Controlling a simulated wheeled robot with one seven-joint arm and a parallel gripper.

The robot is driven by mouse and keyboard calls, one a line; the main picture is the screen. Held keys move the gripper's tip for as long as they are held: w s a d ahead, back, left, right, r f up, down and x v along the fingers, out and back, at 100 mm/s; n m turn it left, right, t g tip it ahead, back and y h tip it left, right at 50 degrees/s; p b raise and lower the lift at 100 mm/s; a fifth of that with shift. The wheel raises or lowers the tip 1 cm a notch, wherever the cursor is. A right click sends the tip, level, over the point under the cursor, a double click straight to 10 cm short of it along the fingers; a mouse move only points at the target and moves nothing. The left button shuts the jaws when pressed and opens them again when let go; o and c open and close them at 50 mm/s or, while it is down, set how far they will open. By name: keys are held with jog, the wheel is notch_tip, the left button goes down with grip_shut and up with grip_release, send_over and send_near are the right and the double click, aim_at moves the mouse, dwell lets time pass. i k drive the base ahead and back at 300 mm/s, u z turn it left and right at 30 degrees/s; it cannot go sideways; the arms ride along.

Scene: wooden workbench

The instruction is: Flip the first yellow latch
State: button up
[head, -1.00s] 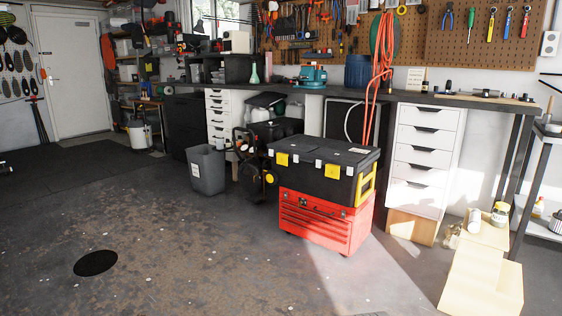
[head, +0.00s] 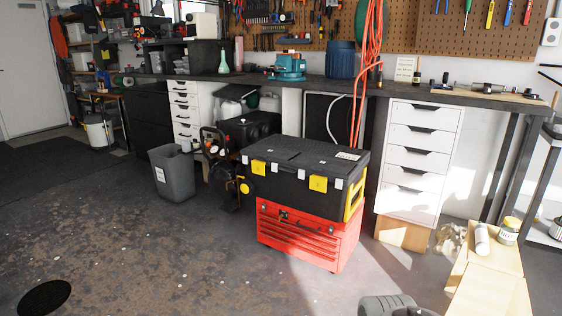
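A black toolbox (head: 300,165) sits on top of a red tool chest (head: 300,236) on the floor, near the middle of the head view. Its lid looks closed. Two yellow latches are on its front: the left yellow latch (head: 258,167) and the right yellow latch (head: 318,183). Both look flat against the front, but they are too small to tell exactly. A yellow handle (head: 354,199) is on its right end. A grey rounded part, seemingly of my arm, shows at the bottom edge, apart from the toolbox. My gripper is not in view.
A grey bin (head: 172,173) and a black wheeled machine (head: 232,180) stand left of the chest. White drawers (head: 420,160) under the workbench (head: 405,92) stand behind right. A pale wooden step (head: 490,285) with jars is at right. The floor in front is clear.

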aim_at(258, 167)
jog(key=i, duration=1.25)
jog(key=u, duration=0.9)
jog(key=i, duration=0.95)
jog(key=u, duration=1.15)
jog(key=i, duration=0.35)
jog(key=u, duration=0.15)
